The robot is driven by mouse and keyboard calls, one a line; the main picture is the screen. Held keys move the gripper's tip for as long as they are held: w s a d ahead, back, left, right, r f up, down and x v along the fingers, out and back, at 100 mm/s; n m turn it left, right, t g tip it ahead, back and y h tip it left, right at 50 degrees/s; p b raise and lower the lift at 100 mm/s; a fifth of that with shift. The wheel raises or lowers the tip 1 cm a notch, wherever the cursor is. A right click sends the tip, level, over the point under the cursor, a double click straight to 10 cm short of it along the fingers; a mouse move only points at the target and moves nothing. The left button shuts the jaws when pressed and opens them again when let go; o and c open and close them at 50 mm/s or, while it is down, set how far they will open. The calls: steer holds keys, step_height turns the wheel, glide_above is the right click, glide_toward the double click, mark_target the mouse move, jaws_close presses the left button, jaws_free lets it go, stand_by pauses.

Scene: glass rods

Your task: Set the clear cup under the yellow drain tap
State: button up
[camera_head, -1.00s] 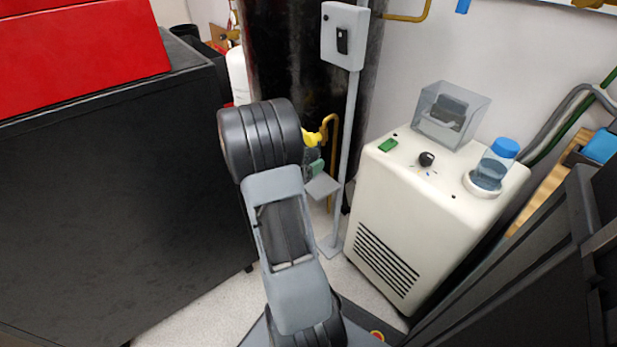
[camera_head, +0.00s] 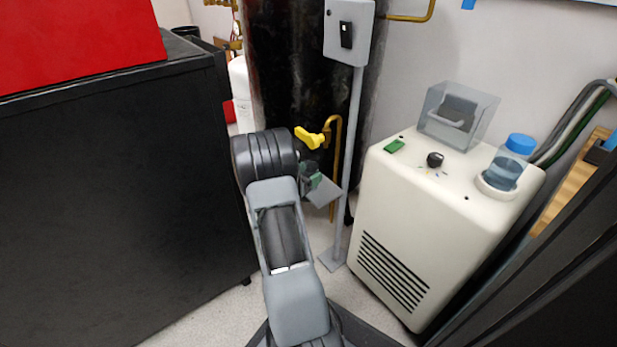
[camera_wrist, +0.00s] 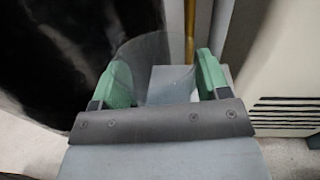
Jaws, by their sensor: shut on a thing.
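The clear cup (camera_wrist: 150,55) is see-through and faint between the green finger pads in the wrist view. My gripper (camera_wrist: 165,77) is shut on it. In the head view my gripper (camera_head: 312,178) is partly behind my arm, and the cup is hard to make out there. The yellow drain tap (camera_head: 310,138) sticks out from the dark tank, above my gripper in the picture. A small grey shelf (camera_head: 325,193) on the post lies just beyond the fingers; it also shows behind the cup in the wrist view (camera_wrist: 172,90). I cannot tell whether the cup touches the shelf.
A grey post with a switch box (camera_head: 349,32) and a brass pipe (camera_head: 335,125) stand close by the shelf. A white cabinet (camera_head: 430,225) with a clear bin and blue-capped bottle is to the right. A black cabinet (camera_head: 110,200) stands left. The dark tank (camera_head: 295,80) is behind.

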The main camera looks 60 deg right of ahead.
stand_by(0.3)
steer(key=o, duration=0.9)
steer(key=shift+f, duration=0.15)
